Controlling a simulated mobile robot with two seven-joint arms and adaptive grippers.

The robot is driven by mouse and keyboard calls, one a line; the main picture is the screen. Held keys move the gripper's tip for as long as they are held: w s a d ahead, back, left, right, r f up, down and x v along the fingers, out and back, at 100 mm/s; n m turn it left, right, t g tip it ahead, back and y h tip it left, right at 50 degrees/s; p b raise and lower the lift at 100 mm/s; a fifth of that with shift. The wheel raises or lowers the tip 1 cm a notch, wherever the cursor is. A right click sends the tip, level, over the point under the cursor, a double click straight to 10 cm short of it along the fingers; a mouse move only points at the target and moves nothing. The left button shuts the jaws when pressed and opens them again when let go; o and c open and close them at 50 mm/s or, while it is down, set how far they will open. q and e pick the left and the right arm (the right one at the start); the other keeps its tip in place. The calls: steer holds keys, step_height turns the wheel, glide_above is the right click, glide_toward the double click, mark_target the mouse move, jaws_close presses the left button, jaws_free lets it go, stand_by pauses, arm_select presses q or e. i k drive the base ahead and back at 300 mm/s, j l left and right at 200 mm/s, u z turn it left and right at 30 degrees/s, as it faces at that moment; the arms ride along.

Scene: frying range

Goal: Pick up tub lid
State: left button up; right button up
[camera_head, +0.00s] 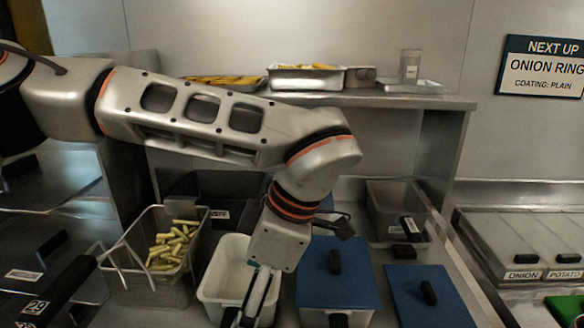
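A blue lid (336,272) with a black knob covers a pale tub right of centre. A second blue lid (430,296) with a black knob lies flat on the counter to its right. An open white tub (212,285) stands left of the covered tub. My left gripper (246,314) points down over the front right part of the open tub, left of both lids. Its fingertips are close to the bottom edge of the picture, and their gap is unclear. I see no lid in it. My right gripper is out of view.
A wire basket (118,262) of yellow-green sticks (173,245) stands left. A metal pan (388,225) sits behind the loose lid. Trays of food (305,80) stand on the back shelf. Lidded bins (520,240) marked onion and potato are at the right.

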mark_target(425, 297)
steer(key=k, duration=0.95)
